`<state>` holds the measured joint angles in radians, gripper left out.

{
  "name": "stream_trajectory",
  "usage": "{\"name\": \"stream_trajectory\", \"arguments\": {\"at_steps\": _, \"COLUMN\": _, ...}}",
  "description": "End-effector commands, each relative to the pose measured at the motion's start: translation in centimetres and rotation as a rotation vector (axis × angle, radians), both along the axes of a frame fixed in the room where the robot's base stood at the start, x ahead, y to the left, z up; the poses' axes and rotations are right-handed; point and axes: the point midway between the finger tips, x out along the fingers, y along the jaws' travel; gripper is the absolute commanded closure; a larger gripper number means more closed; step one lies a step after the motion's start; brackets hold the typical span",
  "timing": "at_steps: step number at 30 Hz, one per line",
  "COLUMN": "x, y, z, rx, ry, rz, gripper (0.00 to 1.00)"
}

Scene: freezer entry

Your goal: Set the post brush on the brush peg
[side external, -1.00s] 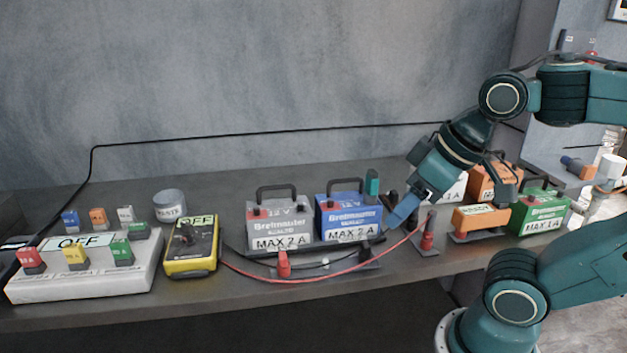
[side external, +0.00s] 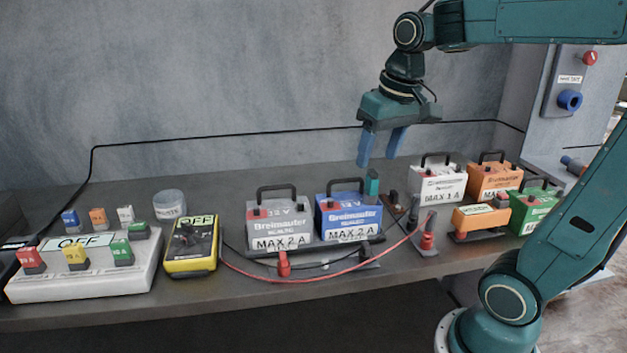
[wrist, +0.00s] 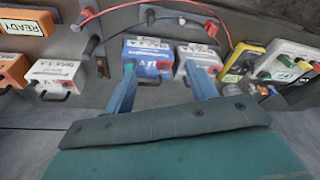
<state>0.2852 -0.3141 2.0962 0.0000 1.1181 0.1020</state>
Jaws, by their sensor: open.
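My gripper (side external: 377,161) is open and empty, fingers pointing down, raised above the blue battery (side external: 348,217). In the wrist view its fingertips (wrist: 159,72) frame the blue battery with a gap between them. A teal upright piece (side external: 372,187) stands at the blue battery's right rear; it may be the post brush, but I cannot tell for sure. A small dark brown item (side external: 392,198) stands on the bench right of it, also in the wrist view (wrist: 102,67). A slim grey upright (side external: 414,208) stands farther right; I cannot tell which of these is the brush peg.
A grey battery (side external: 280,222) stands left of the blue one. White (side external: 440,183), orange (side external: 495,180) and green (side external: 535,208) batteries stand right. A yellow meter (side external: 191,246) and fuse board (side external: 85,265) are left. A red cable (side external: 330,277) crosses the bench front.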

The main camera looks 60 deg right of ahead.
Motion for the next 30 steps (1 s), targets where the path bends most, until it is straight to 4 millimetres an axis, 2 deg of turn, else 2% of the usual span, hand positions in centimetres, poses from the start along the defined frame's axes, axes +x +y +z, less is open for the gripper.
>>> {"name": "stream_trajectory", "arguments": {"at_steps": 6, "x": 2.9, "y": -4.6, "z": 0.1, "rx": 0.039, "ry": 0.088, "rz": -0.150, "gripper": 0.44}}
{"name": "stream_trajectory", "arguments": {"at_steps": 15, "x": 5.3, "y": -10.6, "z": -0.8, "rx": 0.093, "ry": 0.188, "rz": -0.321, "gripper": 0.44}}
{"name": "stream_trajectory", "arguments": {"at_steps": 21, "x": 5.7, "y": -12.3, "z": -1.2, "rx": 0.109, "ry": 0.215, "rz": -0.369, "gripper": 0.44}}
{"name": "stream_trajectory", "arguments": {"at_steps": 30, "x": 5.8, "y": -12.5, "z": -1.5, "rx": 0.111, "ry": 0.217, "rz": -0.373, "gripper": 0.44}}
